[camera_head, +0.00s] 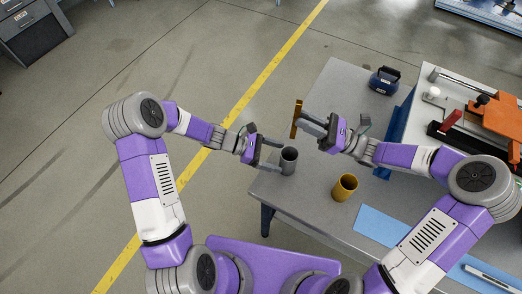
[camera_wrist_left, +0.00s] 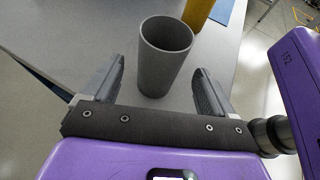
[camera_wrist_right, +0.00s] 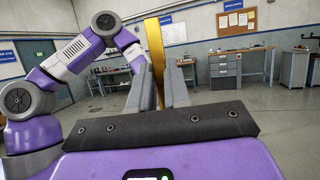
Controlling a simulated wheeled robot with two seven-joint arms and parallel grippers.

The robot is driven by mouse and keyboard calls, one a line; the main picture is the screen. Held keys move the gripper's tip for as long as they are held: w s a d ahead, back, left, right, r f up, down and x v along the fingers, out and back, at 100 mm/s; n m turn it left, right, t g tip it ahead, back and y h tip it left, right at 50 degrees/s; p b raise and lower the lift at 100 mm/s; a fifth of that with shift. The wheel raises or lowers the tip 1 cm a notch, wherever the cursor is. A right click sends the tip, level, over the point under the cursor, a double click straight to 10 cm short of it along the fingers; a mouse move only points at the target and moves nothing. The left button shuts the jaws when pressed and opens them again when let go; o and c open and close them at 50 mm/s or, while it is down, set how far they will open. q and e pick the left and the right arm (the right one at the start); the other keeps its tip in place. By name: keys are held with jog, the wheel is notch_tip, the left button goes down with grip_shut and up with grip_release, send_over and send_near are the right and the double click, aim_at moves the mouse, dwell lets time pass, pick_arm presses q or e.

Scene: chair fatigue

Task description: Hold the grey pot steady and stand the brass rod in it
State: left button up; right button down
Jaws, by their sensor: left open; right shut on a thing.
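The grey pot (camera_head: 289,160) stands upright on the grey table near its left edge. In the left wrist view the pot (camera_wrist_left: 165,58) sits between the open fingers. My left gripper (camera_head: 272,155) is open around the pot, with no clear contact. The brass rod (camera_head: 297,118) is held by my right gripper (camera_head: 302,122), whose fingers are shut on it, above the table and beyond the pot. In the right wrist view the rod (camera_wrist_right: 155,48) stands out from between the fingertips. The pot's bottom inside is hidden.
A yellow pot (camera_head: 344,187) stands on the table (camera_head: 296,200) to the right of the grey pot. A blue mat (camera_head: 385,228) lies at the lower right. A dark blue object (camera_head: 385,80) is at the back. A workbench with orange parts (camera_head: 490,125) stands at the right.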

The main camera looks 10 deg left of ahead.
aim_at(289, 155)
pick_arm(q)
jog(key=shift+x, duration=2.65)
jog(key=shift+c, duration=0.5)
jog(key=c, duration=1)
pick_arm(e)
notch_tip(289, 155, down, 13)
jog(key=c, duration=1)
grip_release()
notch_tip(289, 155, up, 10)
jog(key=shift+r, duration=0.1)
